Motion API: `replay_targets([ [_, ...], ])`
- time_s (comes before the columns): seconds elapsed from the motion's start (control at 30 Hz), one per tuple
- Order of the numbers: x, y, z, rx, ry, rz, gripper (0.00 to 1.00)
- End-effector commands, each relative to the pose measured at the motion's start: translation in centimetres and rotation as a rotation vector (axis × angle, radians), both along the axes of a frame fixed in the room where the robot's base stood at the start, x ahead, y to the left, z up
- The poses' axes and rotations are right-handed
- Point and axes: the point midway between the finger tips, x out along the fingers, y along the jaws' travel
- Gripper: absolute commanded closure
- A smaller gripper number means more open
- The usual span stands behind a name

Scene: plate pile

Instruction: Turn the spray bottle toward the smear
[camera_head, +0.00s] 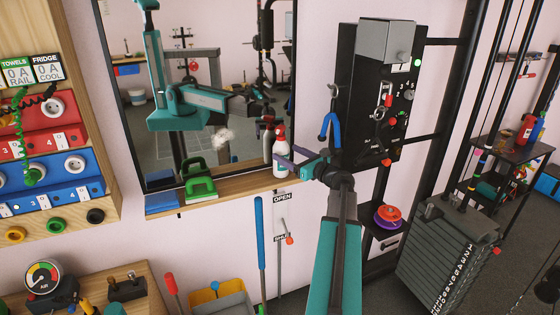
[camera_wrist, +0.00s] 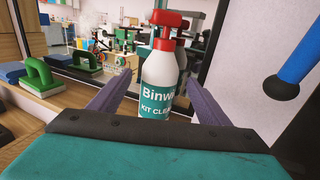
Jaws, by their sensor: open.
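The spray bottle (camera_head: 281,165) is white with a red head and stands upright on the wooden shelf, close to the mirror. In the wrist view the bottle (camera_wrist: 164,80) shows a teal label, and its reflection is behind it. I cannot tell for sure which way its nozzle points. The smear (camera_head: 222,136) is a pale cloudy patch on the mirror, left of the bottle. My gripper (camera_head: 285,153) is open at the bottle. In the wrist view my gripper's fingers (camera_wrist: 160,78) are on either side of the bottle, with gaps visible; the bottle's base is hidden.
A green-handled block (camera_head: 201,188) and a blue pad (camera_head: 161,202) lie on the shelf (camera_head: 235,187) left of the bottle. The mirror (camera_head: 185,155) rises behind. A black panel (camera_head: 372,115) with a blue-ended lever (camera_head: 328,126) is close on the right.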

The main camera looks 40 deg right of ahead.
Motion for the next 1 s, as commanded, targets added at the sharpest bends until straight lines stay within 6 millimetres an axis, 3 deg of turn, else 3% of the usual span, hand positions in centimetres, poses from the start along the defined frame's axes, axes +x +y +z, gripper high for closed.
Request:
replay_targets([
  [0.27, 2.7, -0.2, 0.1, 0.002, 0.0, -0.001, 0.29],
  [0.87, 2.8, -0.2, 0.1, 0.001, 0.0, -0.002, 0.29],
  [1.0, 2.7, -0.2, 0.1, 0.001, 0.0, -0.002, 0.53],
])
